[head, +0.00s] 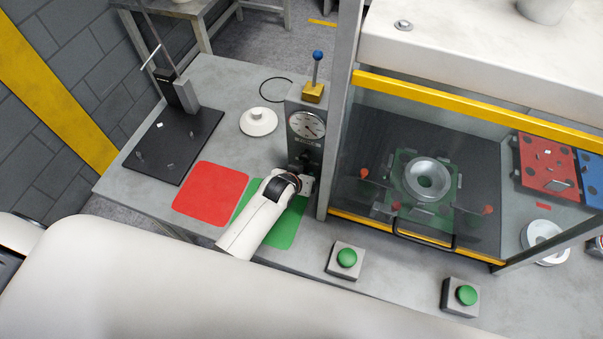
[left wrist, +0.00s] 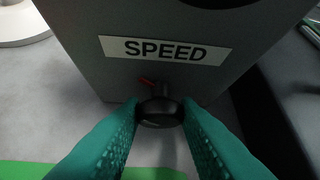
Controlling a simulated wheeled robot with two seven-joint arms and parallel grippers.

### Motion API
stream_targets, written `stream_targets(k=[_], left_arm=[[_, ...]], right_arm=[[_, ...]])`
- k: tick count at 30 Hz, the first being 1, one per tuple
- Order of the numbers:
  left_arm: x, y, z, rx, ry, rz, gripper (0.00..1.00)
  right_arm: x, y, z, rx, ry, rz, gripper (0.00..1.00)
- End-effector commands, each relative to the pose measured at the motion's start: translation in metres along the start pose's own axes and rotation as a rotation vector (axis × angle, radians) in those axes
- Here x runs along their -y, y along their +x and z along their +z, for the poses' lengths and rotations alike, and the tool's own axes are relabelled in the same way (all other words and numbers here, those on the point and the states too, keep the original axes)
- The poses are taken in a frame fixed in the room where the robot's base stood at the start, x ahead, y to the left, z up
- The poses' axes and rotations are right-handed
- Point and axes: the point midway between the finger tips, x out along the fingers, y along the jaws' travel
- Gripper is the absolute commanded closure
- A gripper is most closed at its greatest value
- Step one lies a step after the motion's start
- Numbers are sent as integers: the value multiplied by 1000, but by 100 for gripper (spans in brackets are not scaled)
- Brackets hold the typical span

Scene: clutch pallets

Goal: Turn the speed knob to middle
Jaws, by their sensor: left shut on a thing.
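The speed knob (left wrist: 160,112) is black and sits below a white SPEED label (left wrist: 165,49) on a grey box face in the left wrist view. A red pointer (left wrist: 147,82) shows behind the knob, towards its upper left. My left gripper (left wrist: 160,120) has its teal fingers on both sides of the knob and is shut on it. In the head view my left gripper (head: 303,186) is at the lower front of the grey control box (head: 306,150), which carries a round dial (head: 307,125). The knob is hidden there. My right gripper is not in view.
A red mat (head: 210,194) and a green mat (head: 287,226) lie around my left arm. A glass-fronted press enclosure with a yellow-edged frame (head: 480,107) stands to the right. Green buttons (head: 347,257) (head: 466,295) line the front. A black stand base (head: 174,143) is at left.

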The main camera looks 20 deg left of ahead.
Motion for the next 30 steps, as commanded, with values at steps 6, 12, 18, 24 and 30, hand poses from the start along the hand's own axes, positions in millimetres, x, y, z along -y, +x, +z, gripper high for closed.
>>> stream_targets(k=[6,12,18,24,30], left_arm=[[2,0,0,2,56,55,94],[2,0,1,2,78,76,94],[2,0,1,2,81,79,94],[2,0,0,2,81,79,70],[1,0,0,1,81,78,50]], right_arm=[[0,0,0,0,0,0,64],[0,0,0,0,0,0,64],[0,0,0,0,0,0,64],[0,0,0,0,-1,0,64],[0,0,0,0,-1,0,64]])
